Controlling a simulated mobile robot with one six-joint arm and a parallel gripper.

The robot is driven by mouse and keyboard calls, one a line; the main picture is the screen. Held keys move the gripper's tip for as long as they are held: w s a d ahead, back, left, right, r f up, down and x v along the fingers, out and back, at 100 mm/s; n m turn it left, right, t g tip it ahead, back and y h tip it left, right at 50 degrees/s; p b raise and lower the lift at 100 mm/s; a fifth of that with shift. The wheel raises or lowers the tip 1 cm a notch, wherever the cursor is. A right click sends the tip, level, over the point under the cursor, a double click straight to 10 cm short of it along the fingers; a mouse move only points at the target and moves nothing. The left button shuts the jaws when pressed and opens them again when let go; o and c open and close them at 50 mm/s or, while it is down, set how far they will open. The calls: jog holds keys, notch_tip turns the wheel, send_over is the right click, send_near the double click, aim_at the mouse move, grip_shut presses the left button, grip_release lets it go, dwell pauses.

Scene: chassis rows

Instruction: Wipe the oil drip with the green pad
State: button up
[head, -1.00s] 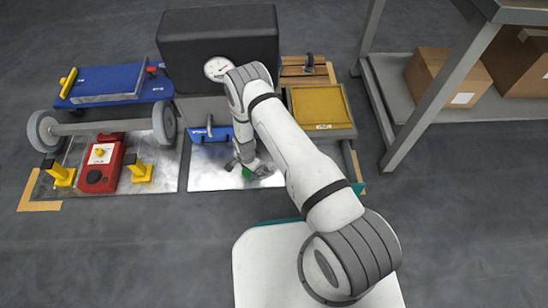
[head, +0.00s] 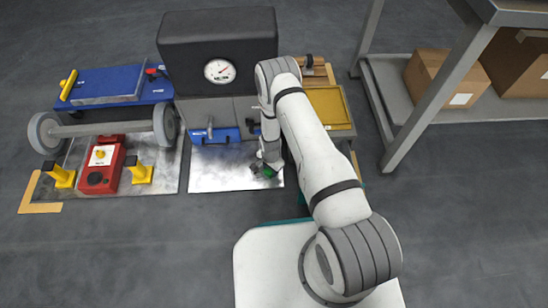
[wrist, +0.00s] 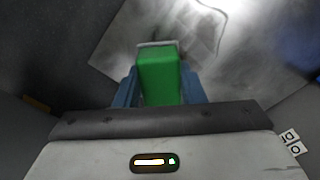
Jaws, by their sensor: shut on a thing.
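My gripper (head: 265,169) is shut on the green pad (head: 269,172), low over the right part of a shiny metal plate (head: 218,176) on the floor. In the wrist view the green pad (wrist: 160,78) sits between the two blue fingers, with a pale edge at its far end. The metal plate (wrist: 112,55) shows beyond it. I cannot tell whether the pad touches the plate. A thin dark curved line shows on the plate in the wrist view; I cannot tell whether it is the oil drip. No clear drip shows in the head view.
A dark box with a round gauge (head: 220,71) stands behind the plate, with a blue case (head: 222,134) below it. A yellow tray (head: 328,106) is to the right. A red unit (head: 103,165) and yellow stands are left. A shelf leg (head: 437,85) stands at right.

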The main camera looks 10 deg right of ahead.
jog(key=shift+d, duration=0.85)
jog(key=shift+r+p, duration=2.4)
jog(key=shift+r, duration=1.65)
